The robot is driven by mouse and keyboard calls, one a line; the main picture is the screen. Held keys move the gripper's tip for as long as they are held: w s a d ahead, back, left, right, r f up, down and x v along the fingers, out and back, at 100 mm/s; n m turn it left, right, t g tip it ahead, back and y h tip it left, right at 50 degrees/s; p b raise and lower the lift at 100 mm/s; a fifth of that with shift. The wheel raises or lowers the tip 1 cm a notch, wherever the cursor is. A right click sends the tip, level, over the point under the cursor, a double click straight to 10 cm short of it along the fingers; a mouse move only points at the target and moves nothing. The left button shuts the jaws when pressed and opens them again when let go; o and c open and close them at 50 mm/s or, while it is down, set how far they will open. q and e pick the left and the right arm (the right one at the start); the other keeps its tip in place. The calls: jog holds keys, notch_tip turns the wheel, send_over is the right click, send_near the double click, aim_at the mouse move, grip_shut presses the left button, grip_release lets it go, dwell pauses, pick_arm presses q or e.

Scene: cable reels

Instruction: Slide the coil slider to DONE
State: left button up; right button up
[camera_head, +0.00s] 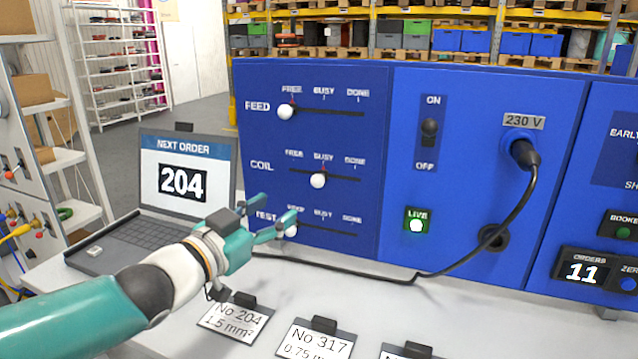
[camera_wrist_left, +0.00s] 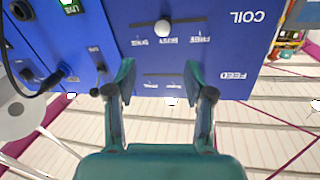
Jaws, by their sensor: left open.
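The coil slider's white knob (camera_head: 317,181) stands under BUSY, at the middle of its slot on the blue panel. DONE is to its right in the head view. My left gripper (camera_head: 281,206) is open and empty, below and left of the coil knob, in front of the test row. It partly covers the test label and overlaps the test knob in that view. In the left wrist view, which is upside down, the coil knob (camera_wrist_left: 163,27) is beyond the open fingertips (camera_wrist_left: 160,68), apart from them. My right gripper is not in view.
The feed knob (camera_head: 286,111) is at FREE above; the test knob (camera_head: 291,230) is at the left of its slot below. A black cable (camera_head: 430,273) runs along the table. A laptop (camera_head: 180,195) showing 204 and label cards (camera_head: 318,340) are nearby.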

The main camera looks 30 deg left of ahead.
aim_at(314, 184)
pick_arm(q)
jog(key=w+p, duration=0.1)
jog(key=w, duration=0.3)
jog(key=w+p, duration=0.1)
jog(key=w, duration=0.4)
jog(key=w+p, duration=0.1)
jog(key=w, duration=0.4)
jog(key=shift+a+p, duration=0.3)
jog(key=shift+a, duration=0.05)
jog(key=shift+c, duration=0.3)
grip_shut()
